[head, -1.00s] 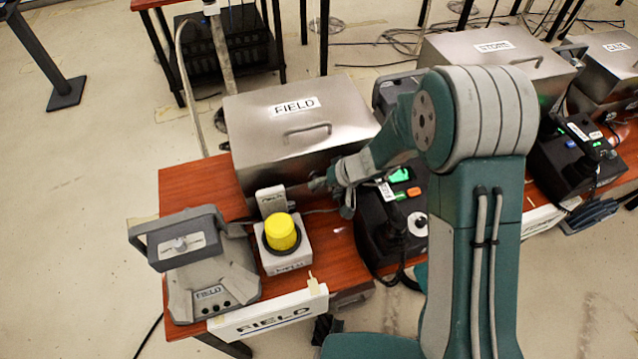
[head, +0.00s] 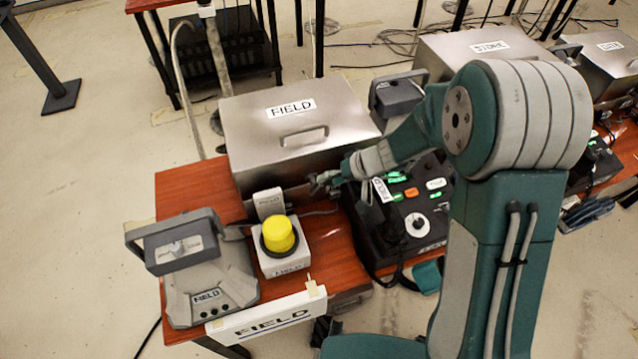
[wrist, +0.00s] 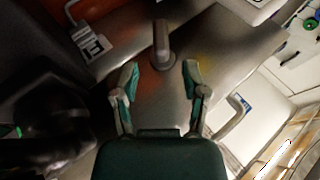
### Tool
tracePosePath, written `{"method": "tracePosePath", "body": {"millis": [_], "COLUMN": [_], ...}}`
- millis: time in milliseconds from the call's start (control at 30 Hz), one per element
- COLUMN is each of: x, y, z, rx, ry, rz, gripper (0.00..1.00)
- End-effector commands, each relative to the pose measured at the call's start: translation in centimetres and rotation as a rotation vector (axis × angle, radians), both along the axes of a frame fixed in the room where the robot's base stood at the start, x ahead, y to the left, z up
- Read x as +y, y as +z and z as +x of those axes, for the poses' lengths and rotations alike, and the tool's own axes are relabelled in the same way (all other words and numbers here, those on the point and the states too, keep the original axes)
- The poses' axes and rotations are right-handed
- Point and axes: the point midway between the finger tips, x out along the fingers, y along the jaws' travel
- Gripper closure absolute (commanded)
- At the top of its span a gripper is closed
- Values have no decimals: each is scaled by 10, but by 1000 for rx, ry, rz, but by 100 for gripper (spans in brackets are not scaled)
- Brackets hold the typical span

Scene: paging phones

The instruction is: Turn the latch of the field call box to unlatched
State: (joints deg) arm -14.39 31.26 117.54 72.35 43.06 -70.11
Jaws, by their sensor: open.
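The field call box (head: 300,130) is a brushed metal case with a FIELD label and a lid handle, on the red-brown table in the head view. A stubby grey lever, apparently its latch (wrist: 164,42), stands out from a metal face in the wrist view, lying roughly upright in the picture. My gripper (head: 320,183) is at the front face of the box in the head view. In the wrist view my gripper (wrist: 159,78) is open and empty, its two fingers apart, with the lever just ahead between their lines. In the head view the latch is hidden or too small to make out.
A yellow button on a white base (head: 279,236) and a grey FIELD device (head: 200,270) stand at the table's left front. A black console (head: 405,215) is close under my arm. The STORE box (head: 480,55) stands behind at right.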

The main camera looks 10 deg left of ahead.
Motion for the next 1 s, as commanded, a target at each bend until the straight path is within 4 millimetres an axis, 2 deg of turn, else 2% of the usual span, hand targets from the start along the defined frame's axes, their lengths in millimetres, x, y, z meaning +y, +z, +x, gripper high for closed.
{"method": "tracePosePath", "body": {"millis": [100,300,767,867,1000], "x": [-18,-37,-43,-48,-63], "y": [19,40,47,58,88], "z": [0,-1,-2,-6,-21], "rx": [-1,0,2,-3,-16], "ry": [-4,0,0,-3,-13], "rz": [0,-1,-4,-17,-62], "gripper": [43,43,43,43,43]}}
